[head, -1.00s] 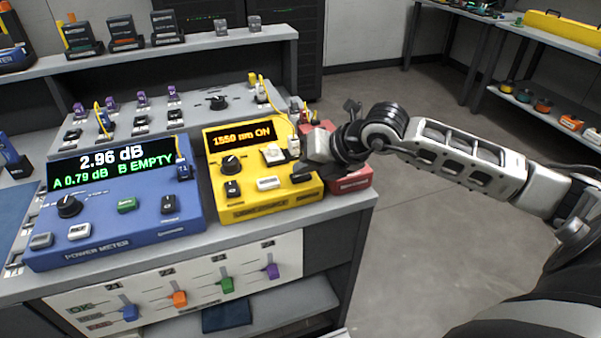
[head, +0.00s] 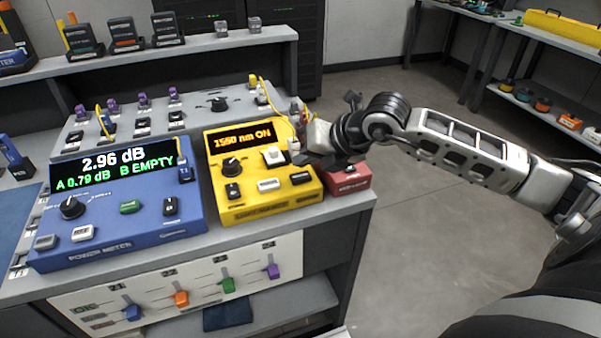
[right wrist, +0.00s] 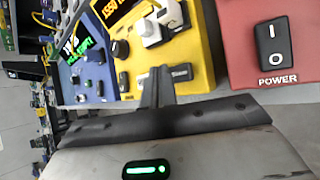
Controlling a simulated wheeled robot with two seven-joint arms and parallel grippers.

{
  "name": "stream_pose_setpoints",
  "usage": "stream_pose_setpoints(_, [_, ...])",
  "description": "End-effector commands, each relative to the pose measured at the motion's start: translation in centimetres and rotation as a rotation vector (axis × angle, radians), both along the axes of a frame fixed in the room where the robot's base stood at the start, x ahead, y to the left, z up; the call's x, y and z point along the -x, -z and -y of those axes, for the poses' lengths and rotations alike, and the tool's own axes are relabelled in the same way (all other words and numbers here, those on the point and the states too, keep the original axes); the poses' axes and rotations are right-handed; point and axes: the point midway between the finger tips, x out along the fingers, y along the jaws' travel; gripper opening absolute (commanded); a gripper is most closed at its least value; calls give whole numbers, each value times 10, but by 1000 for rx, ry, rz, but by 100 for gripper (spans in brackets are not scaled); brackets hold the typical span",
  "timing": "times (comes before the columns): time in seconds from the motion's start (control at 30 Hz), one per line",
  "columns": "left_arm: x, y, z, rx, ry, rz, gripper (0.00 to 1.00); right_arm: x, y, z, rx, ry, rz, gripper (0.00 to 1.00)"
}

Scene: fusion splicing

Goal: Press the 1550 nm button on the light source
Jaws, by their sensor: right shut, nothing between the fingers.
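The yellow light source (head: 265,207) sits on the bench and its display (head: 240,138) reads "1550 nm ON". Its front holds a dark knob (head: 232,167), a dark switch (head: 233,191), a pale button (head: 268,184) and a dark button (head: 301,178). Their labels are too small to read. My right gripper (head: 308,160) is shut and empty at the light source's right side. In the right wrist view its fingertips (right wrist: 158,78) appear beside the dark button (right wrist: 182,73); I cannot tell whether they touch. My left gripper is not in view.
A blue power meter (head: 120,215) stands to the left, reading 2.96 dB. A red box (head: 348,180) with a power switch (right wrist: 272,43) stands close on the right. A yellow cable (head: 279,100) runs behind the light source. Open floor lies right of the bench.

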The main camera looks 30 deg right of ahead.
Motion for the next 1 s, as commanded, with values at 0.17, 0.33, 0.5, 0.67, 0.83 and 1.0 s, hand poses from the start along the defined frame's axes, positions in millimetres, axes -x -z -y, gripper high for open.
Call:
stream_pose_setpoints(0.17, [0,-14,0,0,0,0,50,0,-22,0,1,0,1,0])
stream_pose_setpoints(0.33, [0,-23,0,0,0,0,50,0,-39,0,1,1,3,0])
stream_pose_setpoints(0.5, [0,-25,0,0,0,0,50,0,-43,0,1,1,0,0])
stream_pose_setpoints(0.67, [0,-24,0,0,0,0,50,0,-43,0,1,1,0,0])
stream_pose_setpoints(0.83, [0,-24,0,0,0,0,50,0,-43,0,0,1,1,0])
stream_pose_setpoints(1.0, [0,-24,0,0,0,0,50,0,-42,0,0,0,0,0])
